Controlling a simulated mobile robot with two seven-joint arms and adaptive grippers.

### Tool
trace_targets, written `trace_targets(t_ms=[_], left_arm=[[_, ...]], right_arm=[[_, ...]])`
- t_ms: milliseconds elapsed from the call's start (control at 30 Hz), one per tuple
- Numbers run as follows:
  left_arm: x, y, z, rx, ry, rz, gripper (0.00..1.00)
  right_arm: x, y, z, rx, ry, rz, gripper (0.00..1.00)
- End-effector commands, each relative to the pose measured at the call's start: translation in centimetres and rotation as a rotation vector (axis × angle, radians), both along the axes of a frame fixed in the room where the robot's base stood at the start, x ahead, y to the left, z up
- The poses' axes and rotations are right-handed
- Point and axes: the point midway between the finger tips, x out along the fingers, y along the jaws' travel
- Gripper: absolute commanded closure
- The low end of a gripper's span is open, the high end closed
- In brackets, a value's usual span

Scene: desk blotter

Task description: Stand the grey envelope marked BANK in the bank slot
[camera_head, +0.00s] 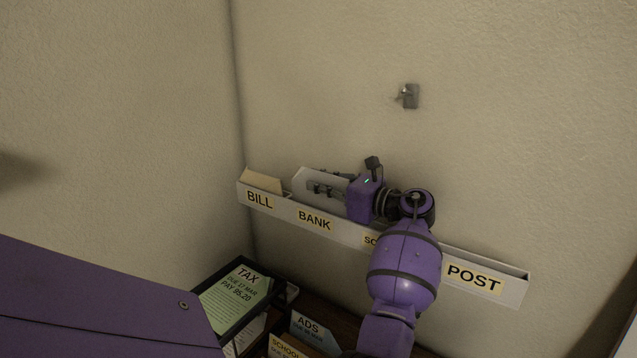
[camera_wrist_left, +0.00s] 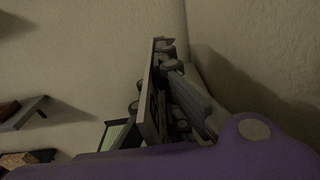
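The grey envelope (camera_head: 307,178) stands upright, a little tilted, behind the BANK label (camera_head: 314,220) of the pale wall rack (camera_head: 345,233). Its lower part is hidden by the rack's front, and its marking cannot be read. My left gripper (camera_head: 323,182) is at the envelope's upper part, one finger in front of it and one behind. A gap shows between the fingers, so the gripper looks open around it. In the left wrist view, the fingers (camera_wrist_left: 155,85) are dark and crowded against thin panels. My right gripper is not in view.
A tan envelope (camera_head: 262,181) stands in the BILL slot at the rack's left end. The POST slot (camera_head: 490,262) looks empty. My arm covers the part between. Below lie a tray with a green TAX paper (camera_head: 236,298) and an ADS envelope (camera_head: 314,332). A switch (camera_head: 411,96) is on the wall.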

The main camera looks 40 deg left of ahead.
Motion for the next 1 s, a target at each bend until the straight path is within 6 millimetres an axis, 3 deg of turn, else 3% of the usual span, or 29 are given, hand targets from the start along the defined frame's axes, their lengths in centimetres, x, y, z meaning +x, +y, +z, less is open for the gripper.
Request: trace_targets(t_ms=[200,400,767,1000], left_arm=[[0.0,0.0,-1.3,-0.003,0.006,0.0,1.0],[0.0,0.0,-1.8,-0.008,0.011,0.001,0.74],[0.0,-0.4,-2.4,-0.015,0.018,0.001,0.73],[0.5,-4.1,-2.0,-0.012,0.016,-0.004,0.73]], right_arm=[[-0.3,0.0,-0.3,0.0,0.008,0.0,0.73],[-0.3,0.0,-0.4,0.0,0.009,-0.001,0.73],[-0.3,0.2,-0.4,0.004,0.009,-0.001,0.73],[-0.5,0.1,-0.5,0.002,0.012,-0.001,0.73]])
